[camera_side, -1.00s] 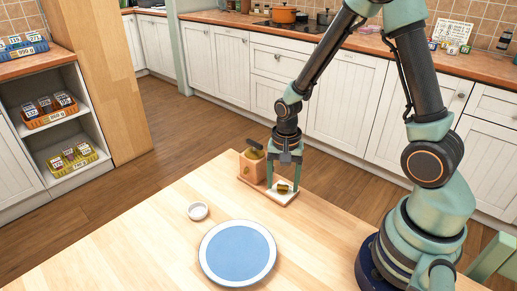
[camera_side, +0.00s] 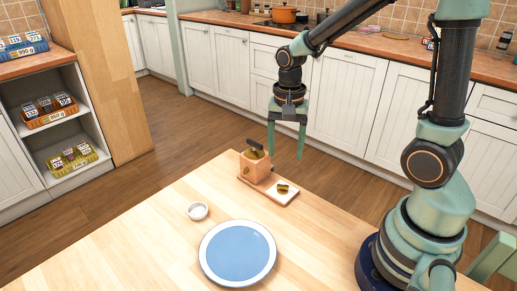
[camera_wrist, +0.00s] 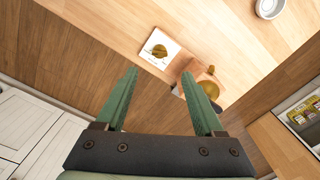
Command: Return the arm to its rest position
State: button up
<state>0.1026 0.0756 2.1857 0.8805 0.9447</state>
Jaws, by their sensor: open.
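My gripper (camera_side: 286,150) is open and empty, raised in the air above and beyond the far edge of the wooden table. In the wrist view my gripper (camera_wrist: 165,82) shows two green fingers spread apart with nothing between their tips. My arm reaches from its base at the table's right side up and over to the left.
A wooden box with a dark handle (camera_side: 254,166) stands left of the board. A small white bowl (camera_side: 198,211) and a blue plate with a white rim (camera_side: 238,253) sit on the table (camera_side: 130,240). Shelves with crates (camera_side: 50,112) stand left; cabinets and a counter run behind.

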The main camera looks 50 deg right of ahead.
jog(key=shift+r, duration=0.65)
jog(key=s+a+r+n+t, duration=0.1)
jog(key=s+r+n+t, duration=0.1)
jog(key=r+n, duration=0.3)
jog(key=s+a+r+n+t, duration=0.2)
jog(key=r+n+t, duration=0.1)
jog(key=r+n, duration=0.2)
jog(key=shift+s+a+r+n+t, duration=0.2)
jog(key=shift+s+r+n+t, duration=0.1)
jog(key=shift+n, duration=0.7)
